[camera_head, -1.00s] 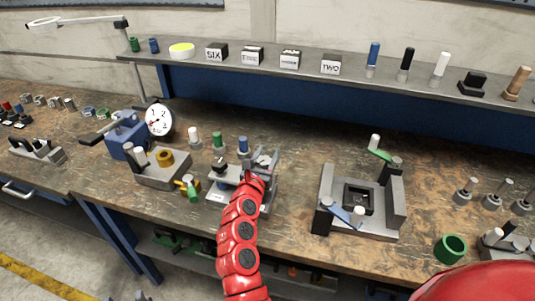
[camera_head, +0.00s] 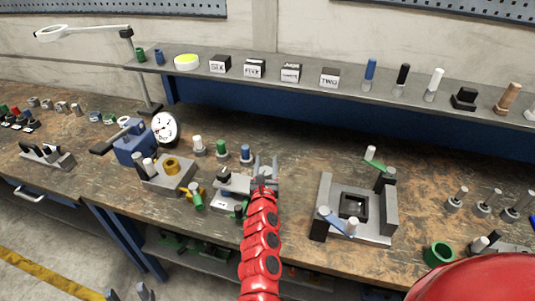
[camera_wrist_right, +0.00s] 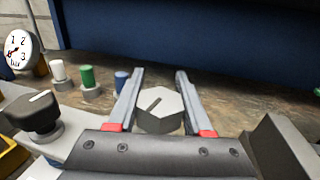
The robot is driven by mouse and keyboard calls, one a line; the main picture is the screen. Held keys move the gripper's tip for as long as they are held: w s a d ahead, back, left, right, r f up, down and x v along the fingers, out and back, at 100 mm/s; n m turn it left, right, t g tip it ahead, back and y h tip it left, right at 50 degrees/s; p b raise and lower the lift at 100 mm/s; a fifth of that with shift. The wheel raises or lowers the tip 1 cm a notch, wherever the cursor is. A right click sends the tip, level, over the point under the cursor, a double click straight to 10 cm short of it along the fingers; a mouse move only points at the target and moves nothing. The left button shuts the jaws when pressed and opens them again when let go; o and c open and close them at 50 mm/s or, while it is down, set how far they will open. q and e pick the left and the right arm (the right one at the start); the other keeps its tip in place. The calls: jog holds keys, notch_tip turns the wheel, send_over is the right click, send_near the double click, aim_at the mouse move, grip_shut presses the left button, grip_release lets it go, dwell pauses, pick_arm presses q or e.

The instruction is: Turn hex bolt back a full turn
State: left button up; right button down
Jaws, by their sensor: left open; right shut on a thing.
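The hex bolt (camera_wrist_right: 160,110) is a grey six-sided head with a dark line marked on its top. In the right wrist view it sits between the two fingers of my right gripper (camera_wrist_right: 160,100), which is shut on it. In the head view this gripper (camera_head: 266,170) is over the right end of a small grey fixture (camera_head: 232,186), and the bolt is mostly hidden there. My left gripper (camera_head: 130,292) shows only as two dark fingertips at the bottom edge of the head view, open, low in front of the bench and far from the bolt.
A black knob (camera_wrist_right: 35,115) stands left of the bolt. White, green and blue capped pegs (camera_head: 221,150) stand behind it, with a dial gauge (camera_head: 165,129) further left. A grey clamp fixture (camera_head: 378,228) stands to the right. Open bench lies between.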

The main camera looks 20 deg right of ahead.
jog(key=n+y+p, duration=0.1)
jog(key=y+p, duration=0.1)
jog(key=p, duration=0.2)
jog(key=a+n+t+y+p, duration=0.1)
jog(key=n+y+p, duration=0.1)
jog(key=y+p, duration=0.1)
jog(key=shift+n+p, duration=0.3)
jog(key=shift+p, duration=0.45)
jog(key=shift+f, duration=0.1)
jog(key=shift+c, duration=1.6)
grip_release()
jog(key=shift+w, duration=0.1)
